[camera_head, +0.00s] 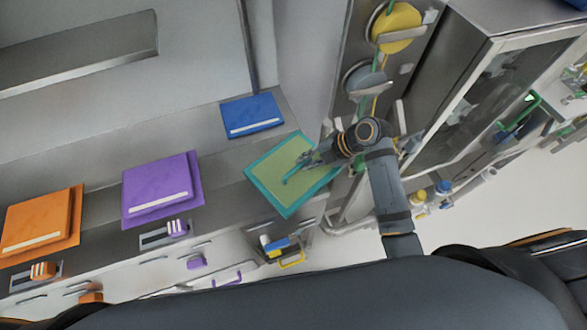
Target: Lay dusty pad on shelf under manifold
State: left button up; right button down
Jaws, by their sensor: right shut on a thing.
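A square pad (273,190) with a teal border and a dull yellow-green, dusty-looking face is tilted near the right end of the grey shelf (215,147). My right gripper (299,168) reaches in from the right and is shut on the pad at its right part, by a teal strip that looks like a handle. I cannot tell whether the pad touches the shelf or hangs above it. Pipes and round valves stand at the right, but I cannot tell which part is the manifold. My left gripper is not in view.
A blue pad (251,113), a purple pad (160,184) and an orange pad (38,218) lie along the shelf. A yellow round valve (397,27) and a grey cabinet (470,85) stand at the right. Pale floor is open at the lower right.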

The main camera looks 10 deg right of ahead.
jog(key=shift+r+b, duration=0.45)
jog(key=shift+r, duration=0.1)
jog(key=s+d+r+p, duration=0.2)
jog(key=s+r+p, duration=0.1)
jog(key=s+r, duration=0.3)
jog(key=s+d+r+p, duration=0.2)
jog(key=s+r+p, duration=0.1)
jog(key=s+r, duration=0.3)
jog(key=shift+s+d+p, duration=0.35)
jog(key=shift+s+d, duration=0.05)
jog(key=shift+s, duration=0.15)
